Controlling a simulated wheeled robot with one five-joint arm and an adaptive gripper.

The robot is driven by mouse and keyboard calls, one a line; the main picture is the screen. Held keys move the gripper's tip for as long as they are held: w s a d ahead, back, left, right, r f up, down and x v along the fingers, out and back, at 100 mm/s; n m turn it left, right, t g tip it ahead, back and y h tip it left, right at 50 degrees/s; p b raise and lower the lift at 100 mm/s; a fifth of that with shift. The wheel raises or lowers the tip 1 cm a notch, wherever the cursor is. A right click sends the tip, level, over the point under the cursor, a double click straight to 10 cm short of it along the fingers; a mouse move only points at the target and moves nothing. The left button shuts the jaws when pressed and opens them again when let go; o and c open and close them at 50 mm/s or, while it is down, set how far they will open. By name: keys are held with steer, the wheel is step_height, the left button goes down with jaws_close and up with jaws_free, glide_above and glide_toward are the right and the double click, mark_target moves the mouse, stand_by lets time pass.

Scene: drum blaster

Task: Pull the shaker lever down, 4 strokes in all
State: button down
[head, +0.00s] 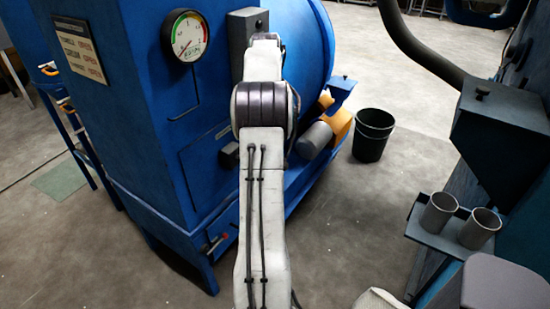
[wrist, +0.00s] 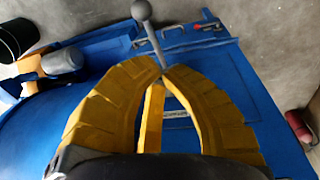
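The shaker lever (wrist: 152,38) seems to be the grey rod with a round ball knob at the top of the wrist view. My gripper (wrist: 163,71) has two yellow fingers whose tips come together at the lower end of this rod. The fingers look closed on the rod, with the knob sticking out beyond the tips. A yellow bar (wrist: 152,118) shows between the fingers; I cannot tell what it belongs to. In the head view my own arm hides the gripper and lever in front of the blue machine (head: 150,130).
The machine carries a dial gauge (head: 186,36). A black bucket (head: 373,133) stands on the floor right of it, near a grey cylinder (head: 314,140). Two metal cups (head: 439,211) sit on a shelf at right. Grey floor is free between.

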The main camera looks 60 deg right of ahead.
step_height(320, 180, down, 13)
steer(key=s+d+p, duration=0.1)
steer(key=d+p, duration=0.1)
steer(key=p, duration=0.5)
steer(key=shift+s, duration=0.1)
steer(key=shift+d+f, duration=0.1)
steer(key=shift+f, duration=0.05)
stand_by(0.4)
steer(key=f+b, duration=0.1)
steer(key=b, duration=0.1)
steer(key=s+f+b, duration=0.1)
steer(key=b, duration=0.1)
steer(key=shift+f+b, duration=0.3)
steer(key=shift+b, duration=0.1)
step_height(320, 180, down, 10)
steer(key=b, duration=1)
steer(key=shift+s+b, duration=0.3)
steer(key=shift+s, duration=0.15)
steer(key=shift+r, duration=0.1)
